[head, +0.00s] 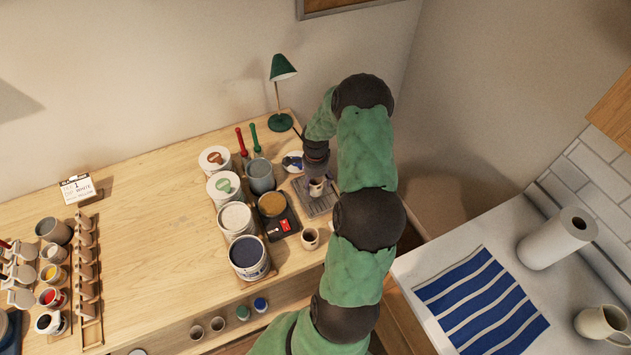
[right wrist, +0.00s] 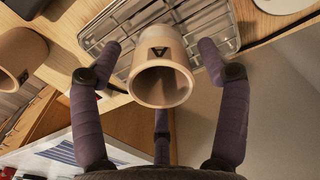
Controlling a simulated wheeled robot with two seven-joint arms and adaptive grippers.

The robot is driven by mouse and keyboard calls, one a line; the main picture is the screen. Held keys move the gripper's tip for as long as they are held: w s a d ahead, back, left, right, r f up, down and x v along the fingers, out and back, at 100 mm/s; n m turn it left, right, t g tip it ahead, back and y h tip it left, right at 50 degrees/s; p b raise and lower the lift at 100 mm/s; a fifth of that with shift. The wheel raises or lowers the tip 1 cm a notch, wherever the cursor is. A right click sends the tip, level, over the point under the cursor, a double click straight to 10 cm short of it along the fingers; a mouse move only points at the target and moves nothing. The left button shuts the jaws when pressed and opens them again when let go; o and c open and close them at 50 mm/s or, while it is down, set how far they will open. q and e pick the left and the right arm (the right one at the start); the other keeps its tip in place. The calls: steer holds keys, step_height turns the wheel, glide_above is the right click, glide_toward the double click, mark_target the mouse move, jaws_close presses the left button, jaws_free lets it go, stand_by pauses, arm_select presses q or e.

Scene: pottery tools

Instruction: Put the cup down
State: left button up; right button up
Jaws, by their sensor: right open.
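A small beige cup (head: 317,187) with a dark triangle mark is at the grey slatted rack (head: 325,205) near the table's right end. In the right wrist view the cup (right wrist: 162,75) has its mouth toward the camera, and its base appears to rest on the metal rack (right wrist: 115,25). My right gripper (head: 316,168) is just above the cup in the head view. In the right wrist view its fingers (right wrist: 160,52) are spread around the cup, with gaps at both sides. My left gripper is not in view.
A second beige cup (head: 310,238) stands in front of the rack; it also shows in the right wrist view (right wrist: 20,55). Paint tubs (head: 248,255) and a black tray (head: 284,224) stand to the left. A green lamp (head: 281,122) stands behind.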

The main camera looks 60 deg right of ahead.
step_height(320, 180, up, 12)
steer(key=shift+r, duration=0.15)
stand_by(0.5)
